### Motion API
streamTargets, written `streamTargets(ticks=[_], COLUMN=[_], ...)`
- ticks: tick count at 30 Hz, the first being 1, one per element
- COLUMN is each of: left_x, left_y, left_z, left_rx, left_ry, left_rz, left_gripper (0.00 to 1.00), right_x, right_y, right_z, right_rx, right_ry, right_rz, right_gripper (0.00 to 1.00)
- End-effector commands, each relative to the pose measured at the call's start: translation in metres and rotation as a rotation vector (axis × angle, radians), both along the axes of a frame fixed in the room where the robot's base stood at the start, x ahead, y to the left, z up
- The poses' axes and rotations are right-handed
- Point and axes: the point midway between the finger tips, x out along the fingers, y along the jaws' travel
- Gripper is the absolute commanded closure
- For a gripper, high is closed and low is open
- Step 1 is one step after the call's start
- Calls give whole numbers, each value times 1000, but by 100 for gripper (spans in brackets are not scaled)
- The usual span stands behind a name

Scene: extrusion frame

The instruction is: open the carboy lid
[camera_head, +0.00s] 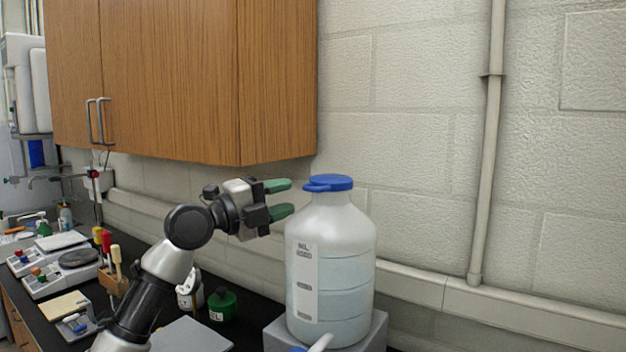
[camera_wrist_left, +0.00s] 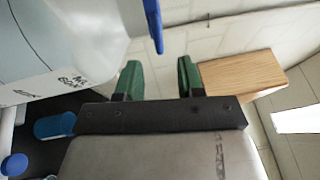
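The carboy (camera_head: 330,268) is a large translucent white bottle with a printed scale and liquid inside, upright on a grey block. Its blue lid (camera_head: 328,183) lies flat on the neck, with a tab pointing left. My left gripper (camera_head: 279,198) is open and empty, just left of the lid and neck, with green fingertips apart from both. In the left wrist view the open fingers (camera_wrist_left: 160,80) show, with the lid's blue edge (camera_wrist_left: 154,22) above them and the carboy body (camera_wrist_left: 60,45) at upper left. My right gripper is not in view.
A wooden wall cabinet (camera_head: 180,80) hangs above and left of the carboy. The black bench holds a green-capped bottle (camera_head: 222,304), hotplates (camera_head: 60,265) and a small tool rack (camera_head: 112,278) at left. The grey block (camera_head: 376,335) supports the carboy. The wall to its right is clear except for a pipe (camera_head: 487,150).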

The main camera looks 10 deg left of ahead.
Motion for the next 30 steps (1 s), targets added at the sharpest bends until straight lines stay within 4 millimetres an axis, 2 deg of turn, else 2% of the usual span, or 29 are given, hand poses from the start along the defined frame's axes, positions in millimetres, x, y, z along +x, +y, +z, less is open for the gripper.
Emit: streamTargets(ticks=[1,9,14,22,27,30], left_x=[7,36,43,43,43,43], left_y=[-9,-37,-43,-44,-44,-44], left_z=[7,11,10,8,8,8], left_rx=[-1,-2,0,0,0,1], left_ry=[3,2,0,0,0,-1], left_rz=[-3,-2,0,0,0,0], left_gripper=[62,62,62,62,88,100], right_x=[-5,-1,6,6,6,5], right_y=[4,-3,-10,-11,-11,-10], right_z=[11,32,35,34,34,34], right_rx=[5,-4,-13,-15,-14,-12], right_ry=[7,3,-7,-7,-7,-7], right_rz=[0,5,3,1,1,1], right_gripper=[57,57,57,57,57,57])
